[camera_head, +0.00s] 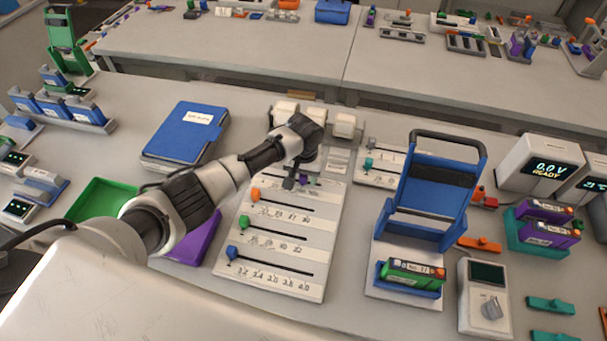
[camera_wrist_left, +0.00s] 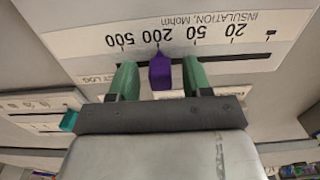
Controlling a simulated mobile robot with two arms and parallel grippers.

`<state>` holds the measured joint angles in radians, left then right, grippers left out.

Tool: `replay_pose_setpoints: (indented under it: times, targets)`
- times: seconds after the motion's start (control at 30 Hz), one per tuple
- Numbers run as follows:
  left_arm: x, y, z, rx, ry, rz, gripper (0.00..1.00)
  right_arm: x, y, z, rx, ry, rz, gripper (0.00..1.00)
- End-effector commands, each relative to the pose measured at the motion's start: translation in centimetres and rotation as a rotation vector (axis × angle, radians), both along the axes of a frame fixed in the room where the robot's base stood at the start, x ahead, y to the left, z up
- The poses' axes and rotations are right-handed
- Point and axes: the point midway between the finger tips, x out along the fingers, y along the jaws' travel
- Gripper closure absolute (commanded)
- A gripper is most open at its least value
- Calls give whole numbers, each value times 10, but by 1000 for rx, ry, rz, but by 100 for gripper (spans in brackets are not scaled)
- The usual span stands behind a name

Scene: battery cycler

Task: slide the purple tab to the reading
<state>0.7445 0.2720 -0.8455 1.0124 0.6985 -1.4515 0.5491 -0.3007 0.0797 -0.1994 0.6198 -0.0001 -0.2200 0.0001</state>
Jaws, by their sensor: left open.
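The purple tab (camera_wrist_left: 161,72) stands on the white slider board (camera_head: 315,262), at the row lettered INSULATION, Mohm. In the left wrist view its tip is beside the printed 200. The tab also shows small in the head view (camera_head: 304,181), partly hidden by my gripper. My left gripper (camera_wrist_left: 160,78) is open, with one green finger on each side of the tab and visible gaps between. My right gripper is not in view.
Orange (camera_head: 256,194), green (camera_head: 244,222) and blue (camera_head: 232,253) tabs sit on other rows. A meter (camera_head: 541,165) reads 0.0 V READY. A handheld meter (camera_head: 486,290) has a dark screen. A blue binder (camera_head: 186,133) lies left; a blue stand (camera_head: 430,195) rises right.

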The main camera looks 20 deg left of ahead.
Motion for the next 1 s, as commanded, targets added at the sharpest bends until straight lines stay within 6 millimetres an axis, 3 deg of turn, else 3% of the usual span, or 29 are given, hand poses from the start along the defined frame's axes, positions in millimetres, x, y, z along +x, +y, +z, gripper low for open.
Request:
replay_pose_setpoints:
  times: [0.17, 0.5, 0.7, 1.0]
  targets:
    - [1, 0, 8, -1, -2, -1, 51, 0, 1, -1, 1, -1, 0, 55]
    - [1, 0, 72, -2, -4, -1, 51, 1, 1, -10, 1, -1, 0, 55]
    - [1, 0, 100, 0, -2, -1, 51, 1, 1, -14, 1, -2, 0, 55]
    - [0, 0, 108, 0, 0, 0, 51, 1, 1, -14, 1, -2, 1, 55]
